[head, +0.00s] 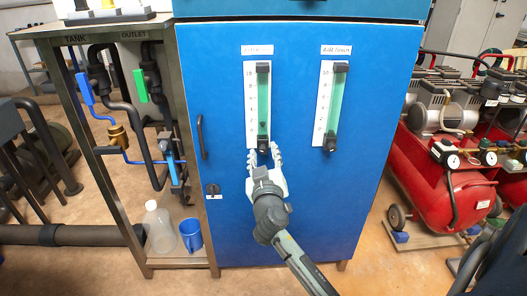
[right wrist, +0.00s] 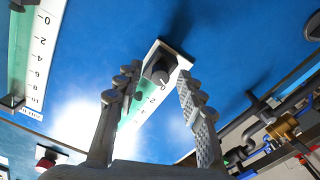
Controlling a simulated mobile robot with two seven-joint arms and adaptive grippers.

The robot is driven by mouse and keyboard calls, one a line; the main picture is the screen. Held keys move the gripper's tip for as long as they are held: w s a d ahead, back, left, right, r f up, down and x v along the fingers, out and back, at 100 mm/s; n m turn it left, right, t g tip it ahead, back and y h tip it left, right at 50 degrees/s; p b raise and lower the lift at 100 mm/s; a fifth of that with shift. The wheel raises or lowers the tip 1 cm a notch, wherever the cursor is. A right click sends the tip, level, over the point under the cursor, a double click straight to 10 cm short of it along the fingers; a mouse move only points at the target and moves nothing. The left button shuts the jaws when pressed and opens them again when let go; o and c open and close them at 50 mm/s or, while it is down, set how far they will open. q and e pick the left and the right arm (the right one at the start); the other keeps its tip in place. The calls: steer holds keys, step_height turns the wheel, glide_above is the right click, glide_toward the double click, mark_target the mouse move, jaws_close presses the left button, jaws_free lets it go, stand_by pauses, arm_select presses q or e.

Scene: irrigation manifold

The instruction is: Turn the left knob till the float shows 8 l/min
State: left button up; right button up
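The left flow meter (head: 263,100) is a green tube on a white numbered scale on the blue cabinet door. Its dark knob (right wrist: 158,72) is at the tube's lower end, with a small white mark. My right gripper (head: 263,155) is just below the knob in the head view. In the right wrist view its two fingers (right wrist: 158,88) are spread apart, one on each side of the knob, with visible gaps; I cannot tell how deep they reach. My left gripper is not in view.
The right flow meter (head: 334,100) with its own knob (head: 330,142) is beside it. A door handle (head: 201,136) and lock (head: 212,190) are on the left. A pipe stand with a blue cup (head: 191,235) is left; red compressors (head: 440,180) are right.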

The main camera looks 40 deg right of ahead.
steer(key=shift+w+d, duration=0.15)
steer(key=shift+w, duration=0.05)
steer(key=shift+c, duration=0.3)
jaws_close()
